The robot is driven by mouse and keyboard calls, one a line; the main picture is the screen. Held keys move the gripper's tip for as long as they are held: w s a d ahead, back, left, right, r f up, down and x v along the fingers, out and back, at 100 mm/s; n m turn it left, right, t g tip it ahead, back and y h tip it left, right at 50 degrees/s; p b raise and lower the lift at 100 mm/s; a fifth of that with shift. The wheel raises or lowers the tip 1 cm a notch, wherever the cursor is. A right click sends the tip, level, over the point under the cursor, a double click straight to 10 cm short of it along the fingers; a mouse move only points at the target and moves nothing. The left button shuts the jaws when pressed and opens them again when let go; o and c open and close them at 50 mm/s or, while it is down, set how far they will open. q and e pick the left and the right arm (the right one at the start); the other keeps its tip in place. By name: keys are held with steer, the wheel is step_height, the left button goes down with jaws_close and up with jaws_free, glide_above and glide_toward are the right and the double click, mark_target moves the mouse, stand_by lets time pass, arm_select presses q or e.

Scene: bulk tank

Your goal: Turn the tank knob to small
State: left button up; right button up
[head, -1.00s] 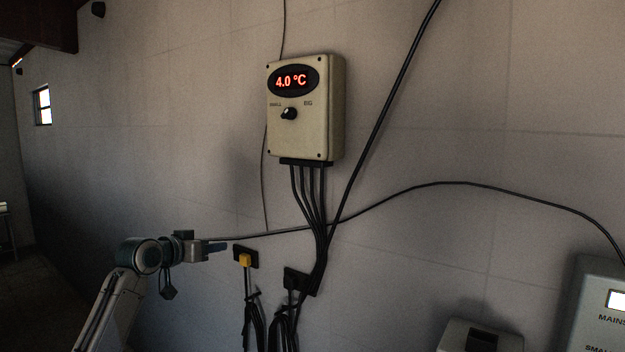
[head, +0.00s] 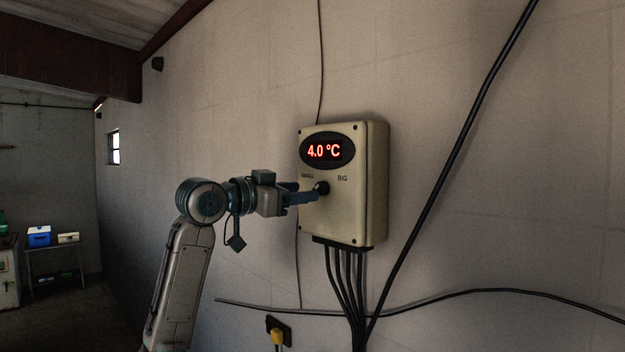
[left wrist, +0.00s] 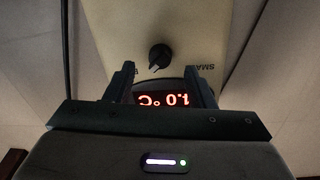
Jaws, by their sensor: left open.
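A beige control box (head: 345,220) hangs on the wall with a red display (head: 323,151) reading 4.0 °C. Below the display sits a black knob (head: 322,188) between the labels SMALL and BIG. My left gripper (head: 312,192) is open and comes from the left, its tips close to the knob and partly covering the label side. In the left wrist view, upside down, the knob (left wrist: 159,57) lies just beyond the gap between the open fingers (left wrist: 159,70). Its narrow end seems to tilt down-left there. Contact is not clear. My right gripper is out of view.
Several black cables (head: 345,290) leave the box's underside. A thick cable (head: 455,165) crosses the wall at right. A table with a blue box (head: 39,237) stands far left.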

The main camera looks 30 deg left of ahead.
mark_target(320, 188)
arm_select(q)
steer(key=p+x, duration=0.1)
steer(key=x, duration=0.3)
steer(key=shift+c, duration=1)
steer(key=c, duration=0.7)
steer(key=shift+c, duration=0.3)
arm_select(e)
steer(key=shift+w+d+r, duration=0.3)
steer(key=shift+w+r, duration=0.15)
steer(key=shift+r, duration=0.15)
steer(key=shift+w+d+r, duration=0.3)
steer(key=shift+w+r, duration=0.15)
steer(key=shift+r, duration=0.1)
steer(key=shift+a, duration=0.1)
